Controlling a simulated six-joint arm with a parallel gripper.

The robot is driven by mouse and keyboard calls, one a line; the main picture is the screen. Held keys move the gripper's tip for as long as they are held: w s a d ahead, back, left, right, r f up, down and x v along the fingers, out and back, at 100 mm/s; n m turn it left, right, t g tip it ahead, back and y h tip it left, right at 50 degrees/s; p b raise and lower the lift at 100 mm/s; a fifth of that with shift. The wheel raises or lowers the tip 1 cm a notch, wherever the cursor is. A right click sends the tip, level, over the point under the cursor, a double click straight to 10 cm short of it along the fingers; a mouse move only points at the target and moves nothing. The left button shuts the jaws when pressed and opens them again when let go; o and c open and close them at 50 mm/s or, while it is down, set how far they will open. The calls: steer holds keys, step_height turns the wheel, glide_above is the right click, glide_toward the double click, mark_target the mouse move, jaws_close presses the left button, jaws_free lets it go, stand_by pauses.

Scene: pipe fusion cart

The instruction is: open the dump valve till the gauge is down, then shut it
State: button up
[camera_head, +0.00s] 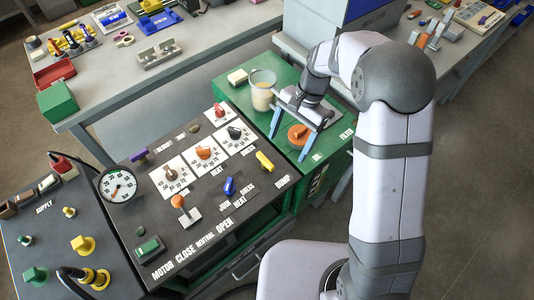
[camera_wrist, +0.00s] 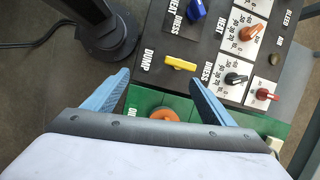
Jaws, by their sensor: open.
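The dump valve has a yellow bar handle (camera_head: 264,161) on the dark panel, near the printed word DUMP. In the wrist view the yellow handle (camera_wrist: 180,63) lies nearly level across the picture, just beyond the fingertips. The round white gauge (camera_head: 118,185) stands at the panel's left side; its needle is too small to read surely. My gripper (camera_head: 287,148) is open and empty, over the green top to the right of the yellow handle and apart from it. In the wrist view my gripper (camera_wrist: 160,77) has both blue fingers spread, with nothing between the tips.
An orange OIL cap (camera_head: 298,134) sits on the green top (camera_head: 232,92) below my gripper. A glass beaker (camera_head: 262,92) stands behind. A blue knob (camera_head: 229,186) is left of the yellow handle. Several dials and a lever (camera_head: 184,209) occupy the panel.

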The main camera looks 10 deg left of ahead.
steer(key=m, duration=0.2)
glide_toward(265, 159)
steer(key=shift+g+y, duration=0.3)
steer(key=shift+d+p+x, duration=0.15)
steer(key=shift+p+x, duration=0.45)
steer(key=shift+x, duration=1.45)
steer(key=shift+d+p+x, duration=0.15)
steer(key=shift+p+x, duration=0.4)
steer(key=shift+x, duration=1.5)
steer(key=shift+w+f, duration=0.1)
steer(key=shift+w, duration=0.05)
steer(key=c, duration=1.1)
